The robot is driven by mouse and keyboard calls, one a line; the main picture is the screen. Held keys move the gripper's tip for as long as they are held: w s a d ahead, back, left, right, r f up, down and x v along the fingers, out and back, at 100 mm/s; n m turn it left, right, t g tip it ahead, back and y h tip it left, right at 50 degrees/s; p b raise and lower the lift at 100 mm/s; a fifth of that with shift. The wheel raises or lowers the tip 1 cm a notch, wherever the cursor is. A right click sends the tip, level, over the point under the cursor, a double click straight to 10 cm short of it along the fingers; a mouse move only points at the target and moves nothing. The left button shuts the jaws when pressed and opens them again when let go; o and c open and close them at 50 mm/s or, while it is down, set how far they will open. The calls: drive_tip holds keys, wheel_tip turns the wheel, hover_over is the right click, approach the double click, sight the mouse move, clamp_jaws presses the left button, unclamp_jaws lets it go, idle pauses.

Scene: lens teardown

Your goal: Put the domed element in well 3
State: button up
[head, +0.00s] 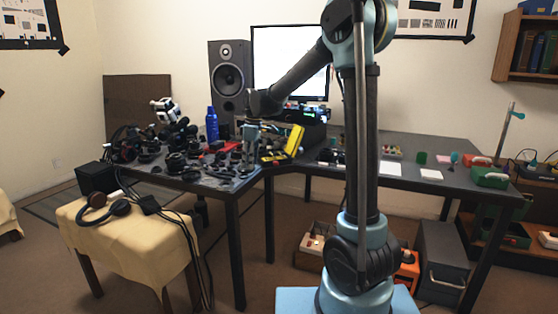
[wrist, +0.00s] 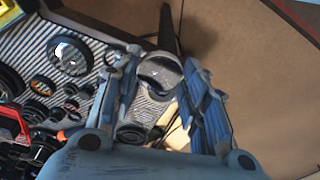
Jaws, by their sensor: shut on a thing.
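In the wrist view my gripper (wrist: 160,62) has a finger on each side of a round, glassy element (wrist: 160,73) with a dark rim, shut on it near the fingertips. It looks like the domed element, but I cannot make out its curve well. A striped grey mat (wrist: 99,68) lies below. In the head view my gripper (head: 251,134) is low over the left table's right part; the held piece is too small to tell there. Well 3 cannot be picked out in either view.
A ringed lens (wrist: 68,57) and several dark rings lie on the mat to the left. Another round piece (wrist: 133,133) shows below, between the fingers. The table edge and bare floor (wrist: 265,85) are to the right. A yellow case (head: 294,141) stands close to my gripper.

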drive_tip(key=w+d+f+m+t, duration=0.1)
drive_tip(key=w+d+f+m, duration=0.35)
drive_tip(key=d, duration=0.55)
drive_tip(key=w+d+f+m+h, duration=0.1)
drive_tip(key=w+d+f+m, duration=0.2)
drive_tip(key=d+f+m, duration=0.5)
drive_tip(key=w+d+f+m+t, duration=0.1)
drive_tip(key=w+d+m, duration=0.2)
drive_tip(key=d, duration=1)
drive_tip(key=s+f, duration=0.3)
drive_tip(key=f, duration=1.1)
drive_tip(key=shift+s, duration=0.15)
